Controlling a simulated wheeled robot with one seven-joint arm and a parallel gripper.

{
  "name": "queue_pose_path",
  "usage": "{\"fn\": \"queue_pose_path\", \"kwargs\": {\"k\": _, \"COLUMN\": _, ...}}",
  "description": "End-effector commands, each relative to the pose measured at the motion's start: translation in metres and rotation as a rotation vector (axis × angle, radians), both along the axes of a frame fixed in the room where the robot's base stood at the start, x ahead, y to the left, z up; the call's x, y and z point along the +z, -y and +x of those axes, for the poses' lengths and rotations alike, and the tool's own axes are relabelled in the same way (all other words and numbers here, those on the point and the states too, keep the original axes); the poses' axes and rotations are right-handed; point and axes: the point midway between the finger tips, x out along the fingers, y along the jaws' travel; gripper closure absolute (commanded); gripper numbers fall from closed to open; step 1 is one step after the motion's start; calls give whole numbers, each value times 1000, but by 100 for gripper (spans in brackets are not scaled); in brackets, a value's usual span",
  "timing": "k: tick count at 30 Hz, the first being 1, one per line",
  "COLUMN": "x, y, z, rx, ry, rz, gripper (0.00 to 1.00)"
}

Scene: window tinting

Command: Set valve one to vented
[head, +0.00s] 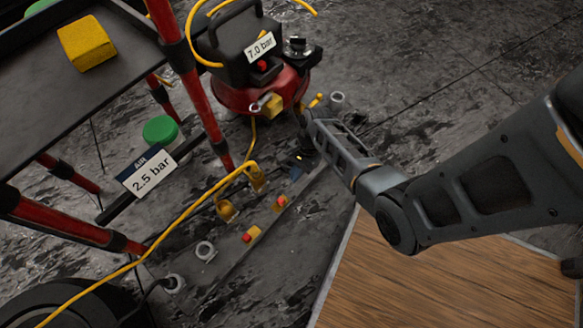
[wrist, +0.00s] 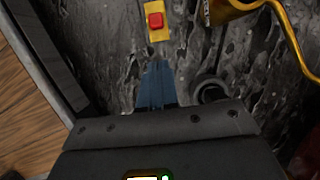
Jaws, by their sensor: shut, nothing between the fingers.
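No label reading "valve one" can be made out, so I cannot tell which fitting it is. Two small yellow parts with red tops lie low on the floor, a nearer one (head: 252,234) and a farther one (head: 280,203). Brass-yellow fittings (head: 227,209) stand beside them, joined to the yellow hose (head: 186,210). My gripper (head: 297,171) is shut and empty, low over the floor. In the wrist view its blue fingers (wrist: 156,82) point at a yellow block with a red button (wrist: 156,20), apart from it. A brass fitting (wrist: 232,8) is at upper right there.
A red compressor (head: 258,92) with a "7.0 bar" sign stands at the back. A red-legged cart (head: 185,75) and an "AIR 2.5 bar" sign (head: 148,174) are at left. A grey ring (wrist: 212,92) is right of my fingers. A wooden board (head: 420,275) lies at lower right.

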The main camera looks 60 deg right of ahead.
Motion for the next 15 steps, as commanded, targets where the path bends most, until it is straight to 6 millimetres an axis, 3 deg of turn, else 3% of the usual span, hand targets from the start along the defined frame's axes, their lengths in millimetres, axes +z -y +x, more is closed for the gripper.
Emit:
{"fn": "queue_pose_path", "kwargs": {"k": 1, "x": 13, "y": 3, "z": -1, "rx": 0, "ry": 1, "rz": -1, "gripper": 100}}
{"fn": "queue_pose_path", "kwargs": {"k": 6, "x": 30, "y": 11, "z": -3, "rx": 0, "ry": 0, "rz": 0, "gripper": 100}}
{"fn": "queue_pose_path", "kwargs": {"k": 15, "x": 35, "y": 13, "z": -4, "rx": 1, "ry": 1, "rz": 1, "gripper": 100}}
